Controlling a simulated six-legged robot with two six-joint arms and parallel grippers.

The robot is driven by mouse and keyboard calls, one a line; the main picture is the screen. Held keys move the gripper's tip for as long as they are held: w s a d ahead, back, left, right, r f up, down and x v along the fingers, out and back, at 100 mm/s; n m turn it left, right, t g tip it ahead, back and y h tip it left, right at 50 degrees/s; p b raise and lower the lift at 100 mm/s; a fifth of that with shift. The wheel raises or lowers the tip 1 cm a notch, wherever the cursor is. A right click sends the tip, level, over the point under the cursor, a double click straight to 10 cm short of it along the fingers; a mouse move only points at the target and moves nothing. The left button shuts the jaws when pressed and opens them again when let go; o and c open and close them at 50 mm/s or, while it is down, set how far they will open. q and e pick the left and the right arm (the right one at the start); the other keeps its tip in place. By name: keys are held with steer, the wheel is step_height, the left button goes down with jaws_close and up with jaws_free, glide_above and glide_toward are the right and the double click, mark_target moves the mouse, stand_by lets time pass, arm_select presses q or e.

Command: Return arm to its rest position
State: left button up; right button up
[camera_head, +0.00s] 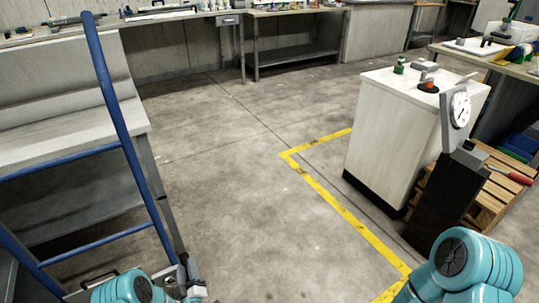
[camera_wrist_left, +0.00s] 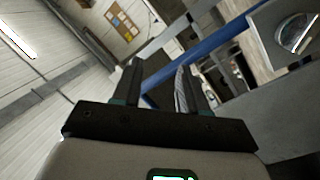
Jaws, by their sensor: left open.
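My left arm is folded low at the bottom left of the head view. Its gripper (camera_head: 190,281) shows only in part there, near the foot of a blue metal frame (camera_head: 121,130). In the left wrist view the two dark fingers of the gripper (camera_wrist_left: 157,88) stand apart with nothing held between them. The blue frame (camera_wrist_left: 205,48) shows behind and beyond the fingers; I cannot tell how close it is. My right arm shows as teal links at the bottom right of the head view, and its gripper is out of sight.
A grey bench (camera_head: 75,122) stands at the left behind the blue frame. A white cabinet (camera_head: 392,135) with small items on top stands at the right, beside a dial gauge stand (camera_head: 458,110) and wooden pallets (camera_head: 490,197). The middle floor, with yellow tape (camera_head: 345,212), is clear.

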arm_select(q)
steer(key=s+d+r+m+g+h, duration=0.2)
steer(key=s+d+m+g+h, duration=0.45)
steer(key=d, duration=0.25)
steer(key=s+d+f+m+g+h, duration=0.1)
steer(key=s+d+g, duration=0.15)
steer(key=s, duration=0.45)
steer(key=s+d+f+m+g+h, duration=0.1)
steer(key=s+g+h, duration=0.1)
steer(key=s+g, duration=0.35)
steer(key=s+d+f+m+g+h, duration=0.1)
steer(key=s+d+f+g, duration=0.1)
steer(key=s, duration=0.7)
step_height(320, 180, up, 20)
steer(key=p, duration=1.9)
steer(key=shift+f, duration=0.25)
steer(key=shift+g, duration=0.25)
steer(key=shift+s+a, duration=0.1)
steer(key=shift+a, duration=0.05)
